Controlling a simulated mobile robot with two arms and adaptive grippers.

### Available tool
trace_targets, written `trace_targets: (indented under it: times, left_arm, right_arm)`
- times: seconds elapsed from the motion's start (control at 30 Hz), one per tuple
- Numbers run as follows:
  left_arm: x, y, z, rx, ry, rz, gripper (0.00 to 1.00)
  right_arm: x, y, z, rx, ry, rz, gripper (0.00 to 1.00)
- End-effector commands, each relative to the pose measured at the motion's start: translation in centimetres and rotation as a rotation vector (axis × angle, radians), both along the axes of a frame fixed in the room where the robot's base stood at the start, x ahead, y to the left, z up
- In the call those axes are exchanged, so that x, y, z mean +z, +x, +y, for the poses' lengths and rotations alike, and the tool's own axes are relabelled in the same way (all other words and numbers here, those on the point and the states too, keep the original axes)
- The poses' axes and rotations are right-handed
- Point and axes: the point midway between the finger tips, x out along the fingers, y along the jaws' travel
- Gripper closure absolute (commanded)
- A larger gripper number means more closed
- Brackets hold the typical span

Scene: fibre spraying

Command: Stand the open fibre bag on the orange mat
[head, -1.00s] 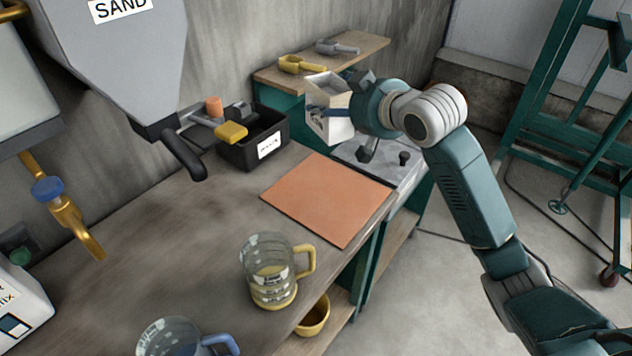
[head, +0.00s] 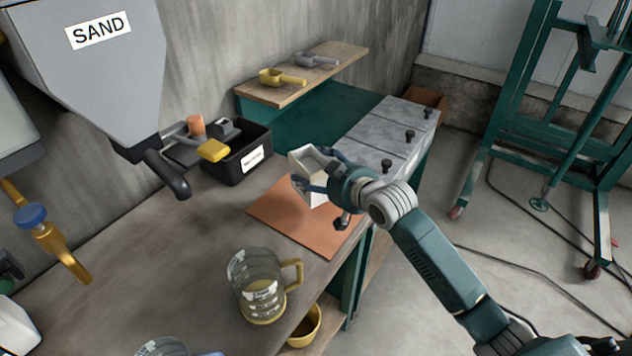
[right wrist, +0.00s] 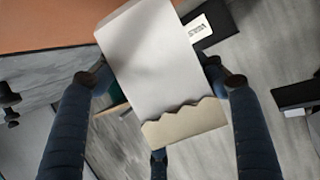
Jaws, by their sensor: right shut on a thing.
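The open white fibre bag (head: 307,190) is in the head view, upright or nearly so, with its open top showing. My right gripper (head: 312,179) is shut on it, with blue fingers on either side. In the right wrist view the bag (right wrist: 160,65) fills the middle between the fingers, its jagged cream edge at the bottom. The orange mat (head: 293,232) lies flat on the bench, and the bag overlaps its far part in the head view. I cannot tell whether the bag touches the mat. My left gripper is not in view.
A black labelled bin (head: 237,165) stands left of the mat. A clear jug with yellow handle (head: 258,288) stands in front of it. A grey metal top with black knobs (head: 392,135) is behind. Yellow and grey scoops lie on a shelf (head: 315,75). The mat's near part is bare.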

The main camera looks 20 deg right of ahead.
Motion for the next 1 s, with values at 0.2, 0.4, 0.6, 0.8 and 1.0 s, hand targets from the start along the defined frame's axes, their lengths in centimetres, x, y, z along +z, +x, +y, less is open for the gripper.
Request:
trace_targets:
  times: [0.2, 0.4, 0.6, 0.8, 1.0]
  left_arm:
    - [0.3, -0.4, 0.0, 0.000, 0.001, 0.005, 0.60]
    - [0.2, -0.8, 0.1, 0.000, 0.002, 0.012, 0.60]
    - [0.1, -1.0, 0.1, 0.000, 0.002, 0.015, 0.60]
    - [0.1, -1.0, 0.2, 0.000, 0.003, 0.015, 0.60]
    - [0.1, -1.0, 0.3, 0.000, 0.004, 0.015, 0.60]
  right_arm:
    - [-3.2, 0.0, 0.0, -0.001, 0.002, 0.001, 0.64]
    - [-3.6, 0.0, 0.0, 0.000, 0.000, -0.001, 0.64]
    - [-3.8, 0.0, 0.0, 0.000, 0.000, 0.000, 0.64]
    - [-3.9, 0.0, 0.0, 0.000, -0.001, 0.003, 0.12]
    - [-3.9, -0.1, 0.0, 0.000, -0.001, 0.003, 0.12]
